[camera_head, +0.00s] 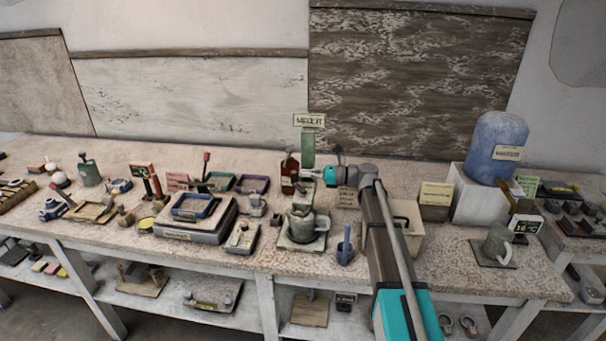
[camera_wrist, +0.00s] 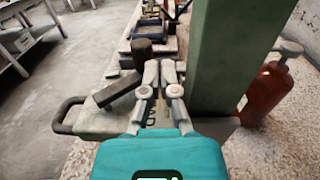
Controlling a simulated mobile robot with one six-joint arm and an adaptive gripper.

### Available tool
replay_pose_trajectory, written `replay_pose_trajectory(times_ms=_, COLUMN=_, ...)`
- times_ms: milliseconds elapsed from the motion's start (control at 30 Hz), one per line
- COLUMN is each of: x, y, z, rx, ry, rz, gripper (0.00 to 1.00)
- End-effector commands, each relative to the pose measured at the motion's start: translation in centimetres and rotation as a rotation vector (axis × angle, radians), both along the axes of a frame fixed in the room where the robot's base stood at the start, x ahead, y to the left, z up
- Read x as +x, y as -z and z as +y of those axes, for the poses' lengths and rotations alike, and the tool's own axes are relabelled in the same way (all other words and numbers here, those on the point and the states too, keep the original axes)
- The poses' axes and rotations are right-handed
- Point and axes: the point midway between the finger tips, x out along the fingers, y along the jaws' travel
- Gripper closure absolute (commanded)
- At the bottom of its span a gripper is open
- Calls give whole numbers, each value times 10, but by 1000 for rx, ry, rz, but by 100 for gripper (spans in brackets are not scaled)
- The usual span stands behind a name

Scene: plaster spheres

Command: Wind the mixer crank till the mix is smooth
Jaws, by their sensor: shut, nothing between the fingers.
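The mixer stands near the middle of the table, with a green post (camera_head: 308,150) under a "MIXER" sign (camera_head: 308,120). A grey cup-like vessel (camera_head: 301,222) stands on a pale plate below it. In the wrist view the green post (camera_wrist: 240,55) rises right of my gripper (camera_wrist: 163,68). A dark upright knob (camera_wrist: 142,50) and a dark slanted bar (camera_wrist: 118,90), which look like the crank, are just left of the fingers. My gripper (camera_head: 312,174) is shut and empty, beside the post. Whether a finger touches the knob is unclear. The mix itself is hidden.
A red-brown bottle (camera_wrist: 267,92) stands close right of the post in the wrist view. A grey handle loop (camera_wrist: 68,115) sticks out at left. A blue jug (camera_head: 497,137) on a white block (camera_head: 478,195) and a grey mug (camera_head: 498,243) are to the right.

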Motion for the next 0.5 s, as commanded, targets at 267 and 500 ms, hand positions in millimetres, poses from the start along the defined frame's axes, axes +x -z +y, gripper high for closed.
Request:
replay_pose_trajectory(times_ms=267, x=-4, y=0, z=-38, rx=0, ry=2, rz=0, gripper=100)
replay_pose_trajectory(times_ms=500, x=-8, y=0, z=-75, rx=1, ry=1, rz=0, gripper=100)
